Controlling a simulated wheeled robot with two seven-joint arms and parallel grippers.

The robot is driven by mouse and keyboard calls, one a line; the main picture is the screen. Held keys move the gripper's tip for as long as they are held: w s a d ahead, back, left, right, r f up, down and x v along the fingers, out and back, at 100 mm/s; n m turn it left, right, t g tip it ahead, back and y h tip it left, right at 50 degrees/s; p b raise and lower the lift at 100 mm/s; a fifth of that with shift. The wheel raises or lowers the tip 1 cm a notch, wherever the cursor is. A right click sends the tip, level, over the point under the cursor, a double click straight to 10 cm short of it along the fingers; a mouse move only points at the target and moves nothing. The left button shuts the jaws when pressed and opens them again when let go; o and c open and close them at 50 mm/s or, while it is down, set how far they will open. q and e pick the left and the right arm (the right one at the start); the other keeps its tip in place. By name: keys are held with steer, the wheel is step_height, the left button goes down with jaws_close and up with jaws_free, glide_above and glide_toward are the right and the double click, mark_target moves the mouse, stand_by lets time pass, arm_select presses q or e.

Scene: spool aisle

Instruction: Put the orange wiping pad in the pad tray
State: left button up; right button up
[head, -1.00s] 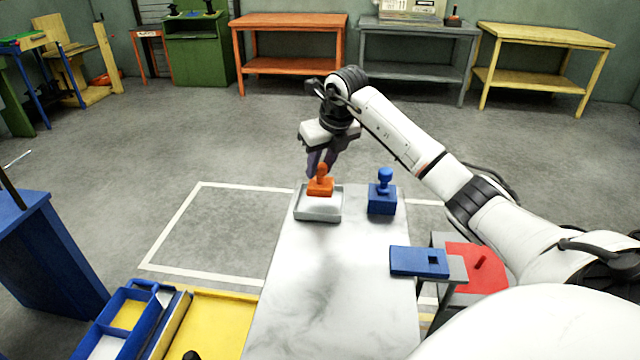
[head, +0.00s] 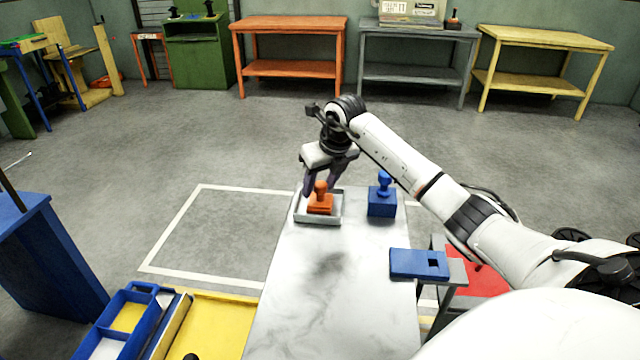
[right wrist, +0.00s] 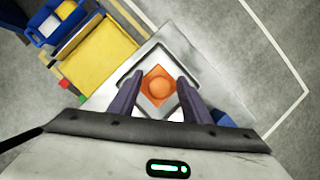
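The orange wiping pad (head: 320,207), a flat block with a round knob, sits in the shallow grey pad tray (head: 318,221) at the far end of the white marble table. My right gripper (head: 320,189) is just above it, pointing down, with its dark fingers spread on either side of the knob. In the right wrist view, the pad (right wrist: 158,87) lies between the open fingers (right wrist: 159,77), with gaps on both sides. The tray's pale floor shows around the pad. My left gripper is not in view.
A blue block with a knob (head: 382,202) stands right of the tray. A blue plate with a square hole (head: 418,263) lies at the table's right edge. A blue divided bin (head: 125,318) and a yellow surface (head: 220,320) are at lower left. The table's middle is clear.

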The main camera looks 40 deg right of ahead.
steer(key=shift+r, duration=0.1)
steer(key=v, duration=1.2)
steer(key=shift+s, duration=0.1)
